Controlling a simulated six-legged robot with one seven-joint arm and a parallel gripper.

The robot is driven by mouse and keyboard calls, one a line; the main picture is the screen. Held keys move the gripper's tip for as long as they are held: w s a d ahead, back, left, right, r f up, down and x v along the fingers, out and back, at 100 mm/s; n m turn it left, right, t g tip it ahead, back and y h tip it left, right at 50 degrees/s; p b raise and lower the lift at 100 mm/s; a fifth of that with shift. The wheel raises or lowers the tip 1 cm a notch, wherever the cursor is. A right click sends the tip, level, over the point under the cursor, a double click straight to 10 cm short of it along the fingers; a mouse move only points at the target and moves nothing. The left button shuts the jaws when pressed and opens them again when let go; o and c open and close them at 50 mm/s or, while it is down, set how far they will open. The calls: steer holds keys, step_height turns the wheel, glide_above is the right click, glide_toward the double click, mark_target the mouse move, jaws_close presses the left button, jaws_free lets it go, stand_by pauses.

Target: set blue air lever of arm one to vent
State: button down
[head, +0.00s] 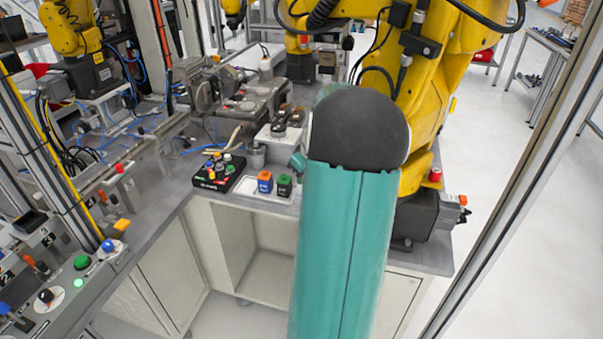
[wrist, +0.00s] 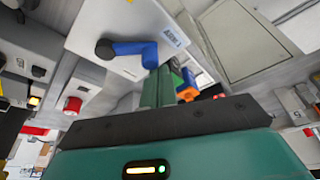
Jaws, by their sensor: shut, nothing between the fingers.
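In the wrist view, the blue lever (wrist: 135,47) is a bent blue handle on a dark round pivot (wrist: 103,49). It is mounted on a light grey panel (wrist: 112,22) with a small printed label (wrist: 171,37) that is hard to read. My gripper (wrist: 161,72) shows as green fingers, shut and empty. Its tips are close beside the free end of the lever; I cannot tell whether they touch. In the head view my own teal arm fills the middle and hides the gripper. I cannot make out the blue lever there.
A large yellow robot arm (head: 425,80) stands just behind my arm. A red knob (wrist: 73,104) shows in the wrist view.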

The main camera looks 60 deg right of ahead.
steer(key=shift+s+a, duration=0.4)
steer(key=shift+s, duration=0.35)
stand_by(0.4)
steer(key=shift+d, duration=0.75)
steer(key=w+a, duration=0.2)
steer(key=w, duration=0.2)
steer(key=s+d+r, duration=0.1)
steer(key=s+r, duration=0.2)
steer(key=r, duration=0.6)
steer(key=shift+d+r, duration=0.25)
steer(key=shift+d, duration=0.1)
